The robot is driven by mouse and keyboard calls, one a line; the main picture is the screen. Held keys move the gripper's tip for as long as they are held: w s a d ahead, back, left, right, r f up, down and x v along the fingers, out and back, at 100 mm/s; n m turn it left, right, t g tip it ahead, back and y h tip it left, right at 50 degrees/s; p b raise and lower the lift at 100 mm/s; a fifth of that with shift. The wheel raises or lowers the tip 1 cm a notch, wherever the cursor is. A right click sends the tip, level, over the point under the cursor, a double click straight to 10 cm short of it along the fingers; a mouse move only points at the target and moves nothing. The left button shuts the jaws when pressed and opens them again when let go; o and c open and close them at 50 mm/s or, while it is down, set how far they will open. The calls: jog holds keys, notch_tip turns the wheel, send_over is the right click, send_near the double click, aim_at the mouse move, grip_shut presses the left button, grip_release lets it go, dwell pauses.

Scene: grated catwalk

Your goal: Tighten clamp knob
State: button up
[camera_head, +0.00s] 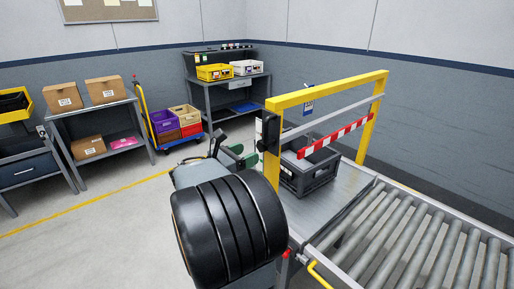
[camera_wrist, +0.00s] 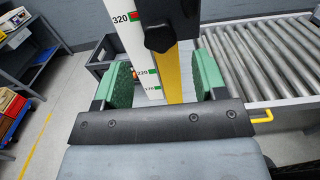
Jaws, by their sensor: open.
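The black clamp knob (camera_wrist: 160,36) is on the yellow post, near the top of the wrist view and beyond my fingertips. In the head view the dark knob (camera_head: 268,132) is on the near left post of the yellow frame (camera_head: 325,87). A white scale (camera_wrist: 138,55) with red and green marks and the numbers 320, 220 and 170 runs beside the post. My gripper (camera_wrist: 164,78) has green pads spread wide apart, with nothing held between them. In the head view my gripper (camera_head: 238,154) is just left of the post, partly hidden by my arm.
A red-and-white striped bar (camera_head: 334,136) hangs across the frame over a grey crate (camera_head: 308,174). A roller conveyor (camera_head: 415,240) runs at right. Shelves with boxes (camera_head: 104,90) and a cart with coloured crates (camera_head: 172,124) stand at left. Open floor lies at lower left.

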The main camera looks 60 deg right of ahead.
aim_at(260, 148)
jog(key=shift+p+x, duration=0.3)
jog(key=shift+x, duration=2.3)
jog(key=shift+c, duration=0.4)
jog(key=c, duration=0.8)
jog(key=shift+c, duration=0.2)
